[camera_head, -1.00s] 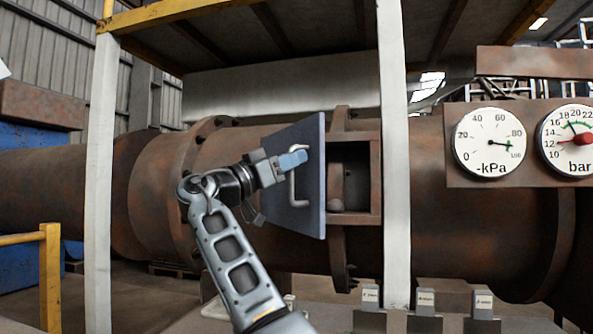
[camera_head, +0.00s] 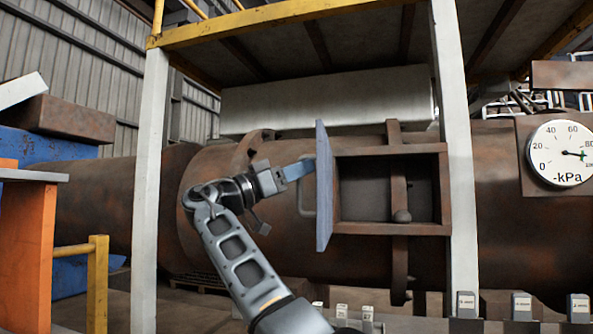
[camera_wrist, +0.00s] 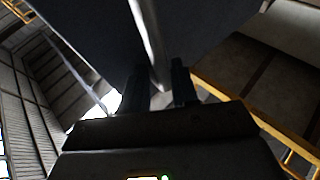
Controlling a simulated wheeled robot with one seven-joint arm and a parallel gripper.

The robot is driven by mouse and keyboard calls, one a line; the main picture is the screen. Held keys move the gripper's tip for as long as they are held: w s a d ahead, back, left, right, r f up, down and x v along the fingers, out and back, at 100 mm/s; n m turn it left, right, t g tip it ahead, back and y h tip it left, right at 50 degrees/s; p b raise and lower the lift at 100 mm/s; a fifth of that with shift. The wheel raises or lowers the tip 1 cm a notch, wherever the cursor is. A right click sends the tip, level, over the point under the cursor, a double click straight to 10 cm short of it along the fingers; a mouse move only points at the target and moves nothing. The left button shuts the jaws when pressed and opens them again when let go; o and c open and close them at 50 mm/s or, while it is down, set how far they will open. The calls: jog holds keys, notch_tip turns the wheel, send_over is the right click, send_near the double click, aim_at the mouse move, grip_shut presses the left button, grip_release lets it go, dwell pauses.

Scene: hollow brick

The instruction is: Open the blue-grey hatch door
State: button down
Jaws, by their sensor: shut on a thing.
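The blue-grey hatch door (camera_head: 324,185) stands swung out from its square frame, seen nearly edge-on in the head view. Its pale bar handle (camera_head: 302,200) is on the left face. My gripper (camera_head: 300,170) is at the upper part of this handle and shut on it. In the wrist view the handle (camera_wrist: 148,40) runs down between my two fingers (camera_wrist: 160,88), with the dark door face (camera_wrist: 90,35) behind. The rusty hatch frame (camera_head: 388,150) shows an open recess (camera_head: 370,190) right of the door. The exact finger contact is dark.
A white post (camera_head: 455,150) stands right of the hatch, another (camera_head: 150,190) to the left. A yellow rail (camera_head: 97,270) and an orange stand (camera_head: 25,250) are at the left. Small labelled blocks (camera_head: 467,305) line the lower right. A round gauge (camera_head: 560,153) hangs at right.

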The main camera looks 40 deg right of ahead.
jog(key=shift+w+d+r, duration=0.2)
jog(key=shift+d+r, duration=0.1)
jog(key=shift+d, duration=0.15)
jog(key=c, duration=1.1)
grip_release()
jog(key=shift+d, duration=0.2)
jog(key=shift+a, duration=0.1)
jog(key=shift+a+f, duration=0.1)
jog(key=shift+a, duration=0.1)
jog(key=shift+v, duration=3.95)
jog(key=shift+f, duration=0.1)
